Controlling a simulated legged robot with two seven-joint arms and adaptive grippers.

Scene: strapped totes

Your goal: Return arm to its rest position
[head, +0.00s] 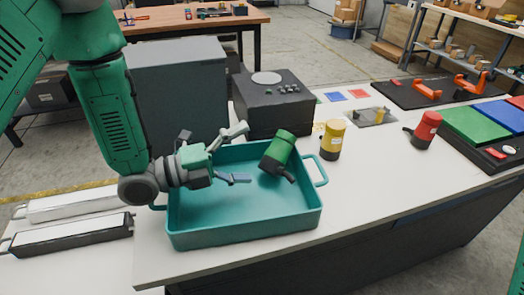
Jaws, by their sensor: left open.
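My left arm comes in from the left, and its gripper (236,156) is over the left part of a teal tote (245,237). The gripper is open, with its fingers spread apart and nothing between them. A green bottle-like object with a dark spout (278,152) leans tilted inside the tote at its far right, just right of the gripper and apart from it. My right gripper does not show; only a green sliver appears at the lower right edge.
Right of the tote stand a yellow canister (332,140) and a red canister (424,131). A dark box with knobs (273,103) stands behind the tote. Green and blue panels (482,125) lie at the right. The table's (385,185) front right is clear.

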